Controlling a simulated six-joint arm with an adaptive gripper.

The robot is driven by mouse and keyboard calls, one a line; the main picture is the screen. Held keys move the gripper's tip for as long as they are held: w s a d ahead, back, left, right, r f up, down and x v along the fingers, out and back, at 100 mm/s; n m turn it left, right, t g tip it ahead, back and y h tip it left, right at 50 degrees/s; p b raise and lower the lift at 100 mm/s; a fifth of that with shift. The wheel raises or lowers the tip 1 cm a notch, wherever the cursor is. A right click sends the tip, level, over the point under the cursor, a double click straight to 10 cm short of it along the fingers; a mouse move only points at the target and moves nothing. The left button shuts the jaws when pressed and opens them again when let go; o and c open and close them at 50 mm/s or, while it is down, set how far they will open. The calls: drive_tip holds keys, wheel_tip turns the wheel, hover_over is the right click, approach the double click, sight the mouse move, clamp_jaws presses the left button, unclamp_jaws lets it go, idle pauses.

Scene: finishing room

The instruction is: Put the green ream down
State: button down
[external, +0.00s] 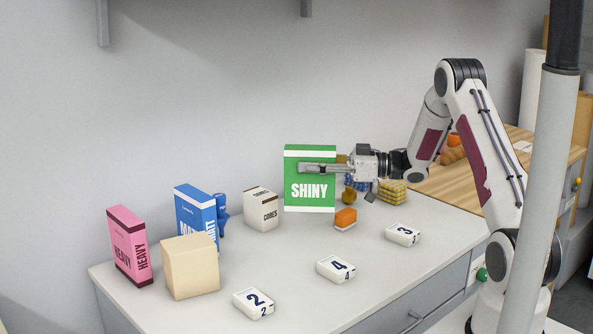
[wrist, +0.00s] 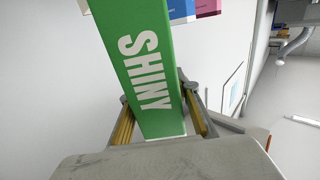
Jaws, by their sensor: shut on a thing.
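The green ream (external: 310,170) is a box with white bands and the word SHINY on it. My gripper (external: 318,168) is shut on it and holds it upright. In the external view the ream's bottom edge appears above or near the worktop (external: 290,290); I cannot tell how large any gap is. In the wrist view the green ream (wrist: 145,70) lies between the two fingers of my gripper (wrist: 160,120), with its printed spine facing the camera.
Number blocks 2 (external: 260,303), 4 (external: 336,268) and 3 (external: 403,234) lie along the front. A pink box (external: 127,245), cream block (external: 190,267), blue box (external: 195,212) and white box (external: 261,208) stand left.

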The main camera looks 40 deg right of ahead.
sight(310, 199)
drive_tip(key=shift+r, duration=0.1)
drive_tip(key=shift+f, duration=3.1)
drive_tip(key=shift+f, duration=2)
drive_tip(key=c, duration=1.5)
unclamp_jaws()
drive_tip(key=shift+f, duration=0.1)
